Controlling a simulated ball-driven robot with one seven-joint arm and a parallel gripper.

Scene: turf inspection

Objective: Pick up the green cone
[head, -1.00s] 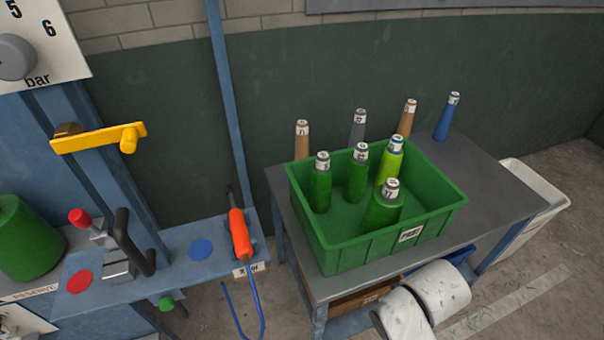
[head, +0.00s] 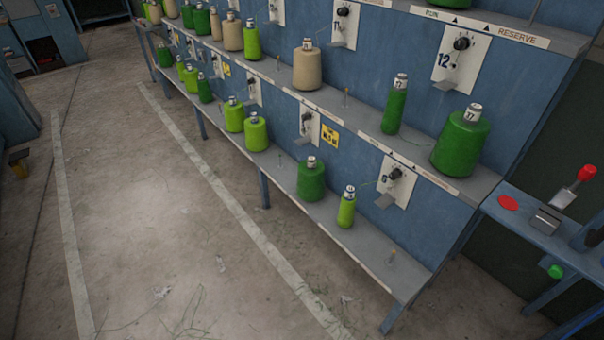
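Several green cones of yarn stand on a two-shelf blue rack in the head view. A large dark green cone (head: 461,141) and a slim green one (head: 395,107) stand at the right of the upper shelf. A dark green cone (head: 311,181) and a slim lime green one (head: 347,208) stand on the lower shelf. Two wider lime green cones, one of them here (head: 256,133), stand further left on that shelf. More green cones line the far left end. I cannot tell which one the task means. My gripper is not in view.
A beige cone (head: 307,67) stands on the upper shelf (head: 348,114). Bare pegs and dial plates (head: 397,184) line the rack. A blue side bench (head: 540,222) with a red-knobbed lever is at right. The concrete floor (head: 150,210) left of the rack is open.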

